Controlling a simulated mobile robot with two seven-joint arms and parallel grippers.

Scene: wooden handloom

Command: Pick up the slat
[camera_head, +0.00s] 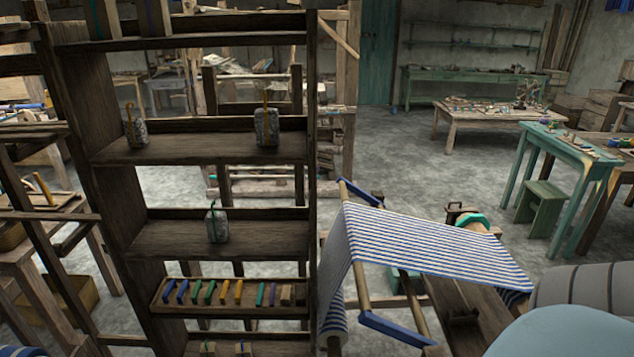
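I cannot tell for sure which piece is the slat. The wooden loom (362,285) stands right of the shelf, with blue-and-white striped cloth (425,245) stretched over it. A blue bar (397,330) slants along the loom's lower front, and another blue bar (360,193) is at its upper left end. A wooden tray (230,311) on a lower shelf holds several small blue, green, yellow and brown pieces. Neither of my grippers shows in this view.
The tall dark wooden shelf (313,180) fills the left centre, with grey jar-like objects (266,128) on its boards. A green table (565,150) and stool (541,208) stand at the right. Bare concrete floor (400,165) lies behind the loom.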

